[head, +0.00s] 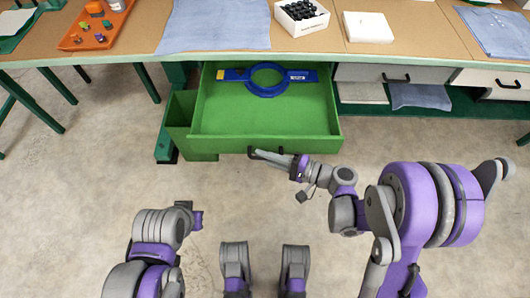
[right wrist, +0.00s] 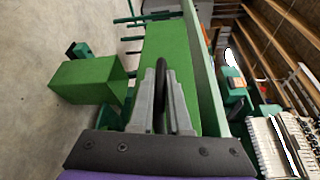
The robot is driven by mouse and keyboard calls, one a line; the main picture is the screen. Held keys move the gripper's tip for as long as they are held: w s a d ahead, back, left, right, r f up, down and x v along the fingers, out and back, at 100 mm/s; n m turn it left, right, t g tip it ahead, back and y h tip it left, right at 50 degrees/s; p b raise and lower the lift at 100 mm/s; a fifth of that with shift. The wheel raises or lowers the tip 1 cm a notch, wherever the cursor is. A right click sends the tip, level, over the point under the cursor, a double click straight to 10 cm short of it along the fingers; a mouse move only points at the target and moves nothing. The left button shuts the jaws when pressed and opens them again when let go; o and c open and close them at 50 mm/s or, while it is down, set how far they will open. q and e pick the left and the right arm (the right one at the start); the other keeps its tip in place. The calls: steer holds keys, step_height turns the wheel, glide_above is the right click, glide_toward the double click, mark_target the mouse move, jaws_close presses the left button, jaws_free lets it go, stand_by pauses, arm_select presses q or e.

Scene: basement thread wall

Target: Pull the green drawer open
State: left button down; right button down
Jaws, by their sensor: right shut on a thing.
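The green drawer (head: 264,120) is pulled well out from under the workbench in the head view. Its green front also shows in the right wrist view (right wrist: 165,45). A blue ring-shaped tool (head: 266,80) lies inside it towards the back. My right gripper (head: 268,155) is shut on the dark drawer handle (right wrist: 160,95), with one finger on each side of the bar in the right wrist view. My left gripper (head: 197,219) is at the lower left, away from the drawer; its fingers are too unclear to tell their state.
The workbench top (head: 335,48) carries an orange tray (head: 97,25), a blue cloth (head: 215,25), a white box of dark items (head: 301,18) and a white block (head: 368,27). A grey drawer (head: 360,72) beside the green one is closed. The concrete floor in front is clear.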

stand_by(0.3)
steer(key=c, duration=0.9)
jaws_free()
steer(key=p+v, duration=0.1)
steer(key=v, duration=1)
steer(key=shift+a, duration=0.1)
